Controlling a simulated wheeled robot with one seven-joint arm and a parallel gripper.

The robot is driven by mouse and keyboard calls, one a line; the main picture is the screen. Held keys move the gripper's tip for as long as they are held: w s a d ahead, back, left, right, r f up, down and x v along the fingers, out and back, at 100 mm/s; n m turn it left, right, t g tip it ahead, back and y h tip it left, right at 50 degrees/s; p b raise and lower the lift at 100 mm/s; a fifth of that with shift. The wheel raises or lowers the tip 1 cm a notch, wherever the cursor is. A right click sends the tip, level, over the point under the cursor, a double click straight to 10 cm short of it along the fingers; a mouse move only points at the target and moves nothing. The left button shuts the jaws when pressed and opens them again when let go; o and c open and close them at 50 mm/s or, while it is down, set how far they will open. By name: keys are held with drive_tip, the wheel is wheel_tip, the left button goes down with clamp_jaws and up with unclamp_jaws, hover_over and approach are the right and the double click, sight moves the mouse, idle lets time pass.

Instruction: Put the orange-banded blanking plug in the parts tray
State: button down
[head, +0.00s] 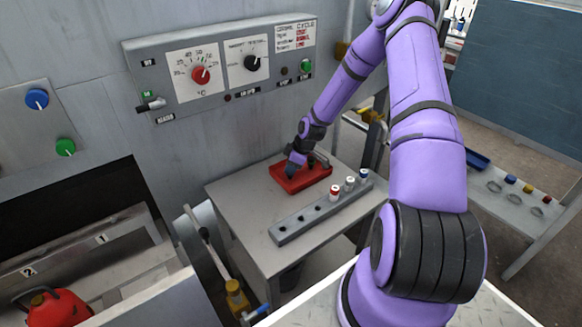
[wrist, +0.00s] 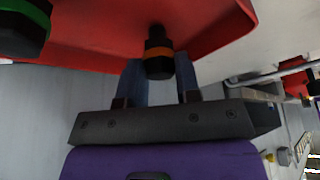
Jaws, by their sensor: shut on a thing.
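The orange-banded blanking plug (wrist: 158,55), black with an orange ring, is between the two blue fingers of my gripper (wrist: 158,75) in the wrist view. My gripper is shut on it. The red parts tray (wrist: 215,30) lies right behind the plug in that view. The plug cannot be made out there. Whether it touches the tray floor is unclear.
A control panel (head: 225,67) is on the wall behind.

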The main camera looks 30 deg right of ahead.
drive_tip(key=c, duration=0.8)
unclamp_jaws()
drive_tip(key=shift+f, duration=0.1)
drive_tip(key=v, duration=1.2)
drive_tip(key=s+a+r+m+h, duration=0.15)
drive_tip(key=s+a+r, duration=0.25)
drive_tip(key=r, duration=0.5)
drive_tip(key=s+a+r+m+h, duration=0.15)
drive_tip(key=s+a+r, duration=0.25)
drive_tip(key=r, duration=0.4)
drive_tip(key=s+a+r+m+h, duration=0.15)
drive_tip(key=s+a+r, duration=0.25)
drive_tip(key=r, duration=0.5)
drive_tip(key=shift+s+a+r+m+t+y, duration=0.3)
drive_tip(key=shift+s+a+r+m, duration=1.05)
drive_tip(key=shift+s, duration=1.9)
drive_tip(key=shift+s+a+r+m+t+y, duration=0.15)
drive_tip(key=shift+s+a+r+m+t, duration=0.55)
drive_tip(key=shift+s+r, duration=1.95)
drive_tip(key=shift+s+a+r+m+t+y, duration=0.3)
drive_tip(key=shift+s+a+r, duration=0.95)
drive_tip(key=shift+s, duration=2.55)
